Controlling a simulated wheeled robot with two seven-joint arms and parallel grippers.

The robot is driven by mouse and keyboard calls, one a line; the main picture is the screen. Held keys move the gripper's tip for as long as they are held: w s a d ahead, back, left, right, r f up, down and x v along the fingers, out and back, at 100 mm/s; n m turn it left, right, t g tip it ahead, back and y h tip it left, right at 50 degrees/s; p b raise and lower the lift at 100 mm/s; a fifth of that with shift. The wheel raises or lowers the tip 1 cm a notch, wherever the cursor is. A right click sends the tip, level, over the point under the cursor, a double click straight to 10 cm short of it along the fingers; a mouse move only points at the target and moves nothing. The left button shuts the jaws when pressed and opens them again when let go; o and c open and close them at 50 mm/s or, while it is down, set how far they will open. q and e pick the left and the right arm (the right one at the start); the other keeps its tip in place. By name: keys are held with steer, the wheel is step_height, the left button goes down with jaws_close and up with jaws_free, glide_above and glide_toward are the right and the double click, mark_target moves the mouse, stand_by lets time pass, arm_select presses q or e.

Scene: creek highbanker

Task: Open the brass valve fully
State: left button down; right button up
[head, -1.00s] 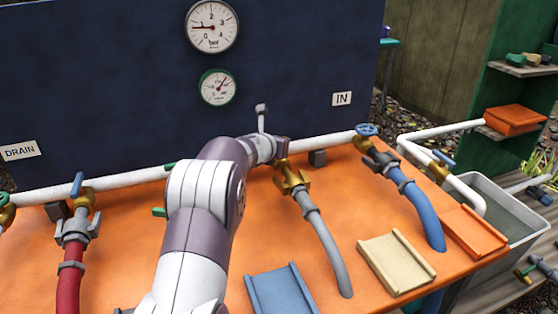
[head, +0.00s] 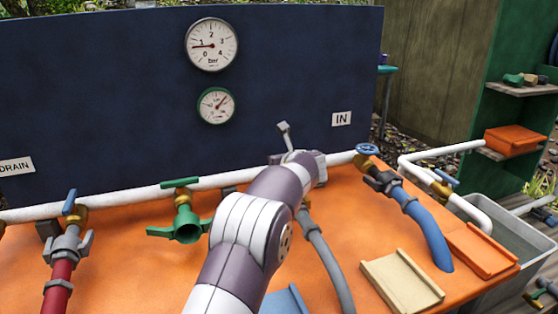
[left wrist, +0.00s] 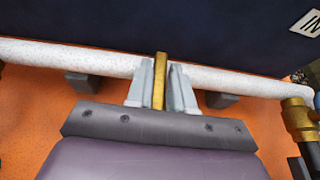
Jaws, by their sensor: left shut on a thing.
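My left arm reaches up over the orange bench in the head view. Its gripper (head: 315,166) is at the white pipe, above the grey hose, and hides most of the valve there. In the left wrist view, the gripper (left wrist: 160,68) has its two grey fingers on either side of a narrow upright brass bar (left wrist: 159,84) and is shut on it. The bar stands in front of the white pipe. The rest of the brass valve is hidden by my gripper and arm. My right gripper is not in view.
A green valve (head: 185,220) and a grey valve with a blue lever (head: 69,238) stand to the left. A blue-handled valve (head: 367,150) with a blue hose stands to the right. A beige tray (head: 402,284) lies on the bench. Two gauges hang on the dark panel (head: 110,90).

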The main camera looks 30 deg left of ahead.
arm_select(q)
steer(key=shift+r, duration=0.2)
stand_by(0.3)
steer(key=c, duration=1.1)
jaws_free()
steer(key=shift+f, duration=0.1)
steer(key=p+v, duration=0.2)
steer(key=v, duration=1)
steer(key=shift+s+d, duration=0.1)
steer(key=shift+d, duration=0.2)
